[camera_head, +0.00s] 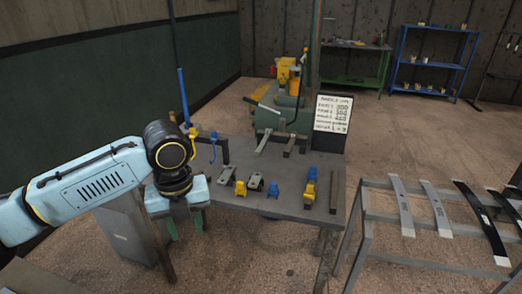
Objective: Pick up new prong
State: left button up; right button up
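Several small parts stand in a row on the grey workbench (290,206). They include grey metal pieces (226,175) and (256,182), a yellow piece (240,188), blue pieces (273,190) and (312,173), and a yellow piece (309,192). I cannot tell which one is the new prong. My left gripper (174,186) points down at the left end of the bench, left of the row and apart from it. My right gripper is not in view.
A yellow and green machine (285,95) stands at the bench's back, beside a white sign (332,114). A blue upright tool (184,98) rises near my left arm. A metal rack (372,228) with long leaf springs (436,208) stands at the right. Floor behind is open.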

aim_at(269, 132)
jog(key=u, duration=0.2)
jog(key=i, duration=2.05)
jog(key=z, duration=1.4)
